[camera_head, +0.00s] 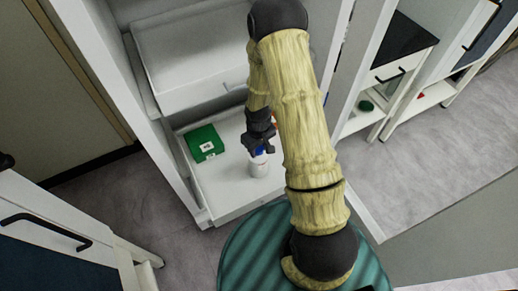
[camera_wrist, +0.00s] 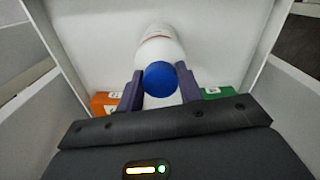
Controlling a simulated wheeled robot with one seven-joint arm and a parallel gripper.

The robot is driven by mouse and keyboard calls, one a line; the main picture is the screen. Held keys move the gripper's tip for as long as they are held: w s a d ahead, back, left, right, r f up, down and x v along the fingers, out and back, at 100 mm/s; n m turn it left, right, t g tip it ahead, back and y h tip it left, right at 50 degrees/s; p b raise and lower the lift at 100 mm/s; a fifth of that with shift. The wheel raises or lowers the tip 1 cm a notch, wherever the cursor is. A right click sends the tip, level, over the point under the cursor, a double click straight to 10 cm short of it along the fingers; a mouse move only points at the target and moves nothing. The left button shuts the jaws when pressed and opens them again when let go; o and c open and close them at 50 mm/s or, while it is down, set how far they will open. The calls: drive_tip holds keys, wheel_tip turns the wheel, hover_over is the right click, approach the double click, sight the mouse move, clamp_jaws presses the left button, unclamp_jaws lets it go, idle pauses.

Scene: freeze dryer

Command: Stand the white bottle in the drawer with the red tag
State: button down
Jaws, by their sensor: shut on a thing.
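The white bottle (camera_head: 259,168) with a blue cap is upright inside the pulled-out lower drawer (camera_head: 226,199), close to its front. My gripper (camera_head: 261,147) is above it, with its fingers on the bottle's upper part. In the wrist view, the bottle (camera_wrist: 158,48) and its blue cap (camera_wrist: 160,78) are between the two fingers of my gripper (camera_wrist: 160,90). I cannot tell whether the bottle's base touches the drawer floor. No red tag shows on the drawer from here.
A green box (camera_head: 204,143) lies at the drawer's left. An orange box (camera_wrist: 104,103) shows in the wrist view, mostly hidden by my arm in the head view. Side walls flank the lower drawer.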

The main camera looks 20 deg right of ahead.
drive_tip(key=shift+f, duration=0.4)
drive_tip(key=c, duration=0.9)
unclamp_jaws()
drive_tip(key=shift+r, duration=0.1)
drive_tip(key=shift+r+p, duration=0.9)
drive_tip(key=shift+r, duration=5.2)
